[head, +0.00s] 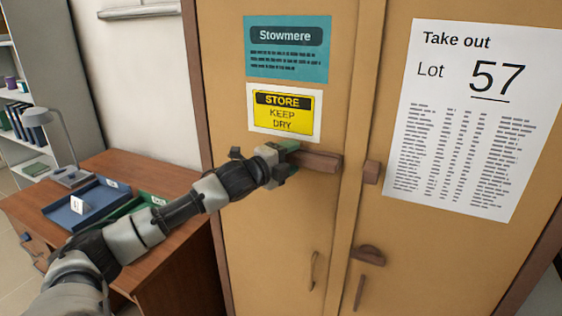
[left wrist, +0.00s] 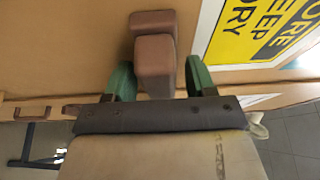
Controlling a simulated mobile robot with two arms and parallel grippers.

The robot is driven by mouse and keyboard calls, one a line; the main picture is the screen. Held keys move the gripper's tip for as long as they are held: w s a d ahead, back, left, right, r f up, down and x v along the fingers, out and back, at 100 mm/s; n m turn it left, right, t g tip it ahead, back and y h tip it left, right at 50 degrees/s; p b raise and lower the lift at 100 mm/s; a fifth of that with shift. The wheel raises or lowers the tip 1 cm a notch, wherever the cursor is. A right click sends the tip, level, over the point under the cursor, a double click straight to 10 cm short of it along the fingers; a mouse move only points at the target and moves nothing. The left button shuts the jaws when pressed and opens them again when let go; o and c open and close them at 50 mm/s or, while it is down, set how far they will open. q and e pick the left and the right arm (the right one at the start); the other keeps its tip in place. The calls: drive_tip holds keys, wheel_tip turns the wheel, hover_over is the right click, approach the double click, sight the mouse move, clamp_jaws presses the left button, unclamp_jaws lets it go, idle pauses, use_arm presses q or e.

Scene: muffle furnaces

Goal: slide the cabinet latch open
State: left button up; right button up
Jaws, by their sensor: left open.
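The tan cabinet (head: 230,200) fills the middle and right of the head view. Its brown wooden latch bar (head: 320,161) lies across the left door, below the yellow sign. A small brown block (head: 371,172) sits on the right door, with a visible gap between it and the bar's right end. My left gripper (head: 287,152) is at the bar's left part. In the left wrist view its green fingers (left wrist: 158,80) are apart, one on each side of the latch's brown knob (left wrist: 155,62). I cannot tell whether either finger touches it. My right gripper is out of view.
A wooden desk (head: 150,172) with a blue tray (head: 62,208), a green tray (head: 148,200) and a grey lamp (head: 50,125) stands left of the cabinet. Shelves stand at far left.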

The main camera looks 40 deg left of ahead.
use_arm(q)
drive_tip(key=shift+s+f, duration=0.2)
drive_tip(key=shift+s, duration=0.15)
drive_tip(key=s+a+b, duration=0.2)
drive_tip(key=s+b, duration=0.2)
drive_tip(key=s, duration=0.6)
drive_tip(key=shift+r, duration=0.15)
idle(0.5)
